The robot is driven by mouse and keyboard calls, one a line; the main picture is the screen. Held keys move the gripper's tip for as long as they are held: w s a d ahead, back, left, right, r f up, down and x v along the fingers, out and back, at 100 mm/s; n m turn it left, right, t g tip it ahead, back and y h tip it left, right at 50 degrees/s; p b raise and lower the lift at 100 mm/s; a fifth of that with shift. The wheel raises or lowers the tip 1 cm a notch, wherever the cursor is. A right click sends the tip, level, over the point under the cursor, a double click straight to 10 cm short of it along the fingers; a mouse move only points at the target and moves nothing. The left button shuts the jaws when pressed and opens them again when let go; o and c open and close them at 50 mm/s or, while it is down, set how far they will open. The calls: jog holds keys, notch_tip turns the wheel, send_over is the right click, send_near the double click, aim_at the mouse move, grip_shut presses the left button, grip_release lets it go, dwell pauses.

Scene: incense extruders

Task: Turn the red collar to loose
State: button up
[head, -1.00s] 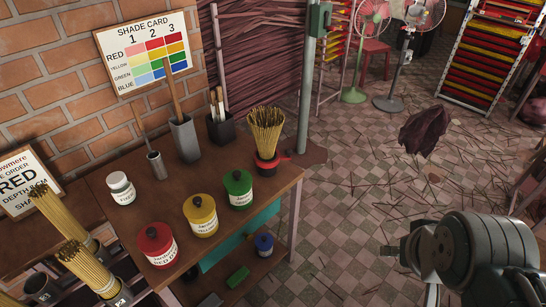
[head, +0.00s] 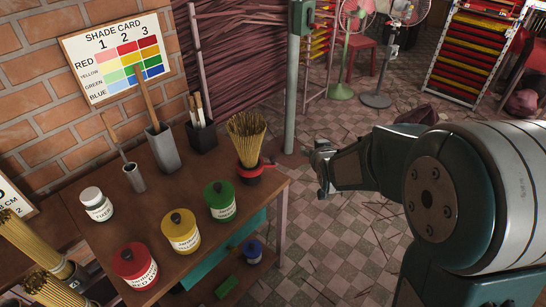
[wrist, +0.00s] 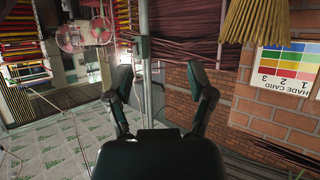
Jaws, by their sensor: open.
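The red collar (head: 254,177) is a ring with a small lever sticking out to the right. It sits around the base of a bundle of tan incense sticks (head: 246,138) at the table's right back corner. My gripper (head: 322,170) is open and empty, to the right of the collar and apart from it. The wrist view shows both fingers (wrist: 160,85) spread with nothing between them. That view is upside down; the stick bundle (wrist: 258,20) is at its upper right, and the collar is out of that frame.
Green (head: 219,204), yellow (head: 181,235) and red (head: 134,268) jars stand along the table's front. A grey holder (head: 163,150) and a black holder (head: 202,138) stand left of the bundle. A grey-green post (head: 291,100) rises behind it. Open tiled floor lies right of the table.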

jog(key=w+a+f+n+t+y, duration=0.15)
jog(key=w+a+f, duration=0.35)
jog(key=f, duration=0.5)
jog(key=t+y, duration=0.3)
send_near(274, 162)
jog(key=shift+h, duration=0.25)
jog(key=x, duration=1.1)
jog(key=shift+w+a+r, duration=0.2)
jog(key=shift+a, duration=0.05)
grip_shut()
